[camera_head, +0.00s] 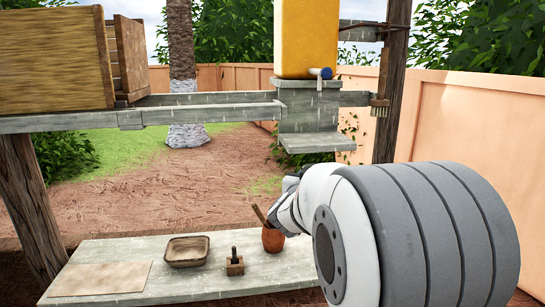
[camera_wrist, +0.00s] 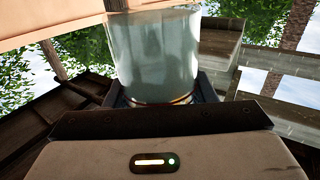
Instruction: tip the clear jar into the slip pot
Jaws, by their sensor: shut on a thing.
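The clear jar (camera_wrist: 155,52) stands out large in the wrist view, between the dark jaws of my gripper (camera_wrist: 162,92). My gripper is shut on it near its banded end. I cannot tell what the jar holds. In the head view my thick grey and white arm hides the jar and the jaws. A reddish clay pot (camera_head: 273,240), which looks like the slip pot, stands upright on the low bench, with a stick leaning out of its mouth. My arm's far end is just right of this pot and partly overlaps it in the picture.
The low grey bench (camera_head: 120,245) also bears a shallow brown tray (camera_head: 187,251), a small block with a dark handle (camera_head: 235,263) and a flat tan sheet (camera_head: 100,278). Above it, a shelf holds a wooden crate (camera_head: 55,58).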

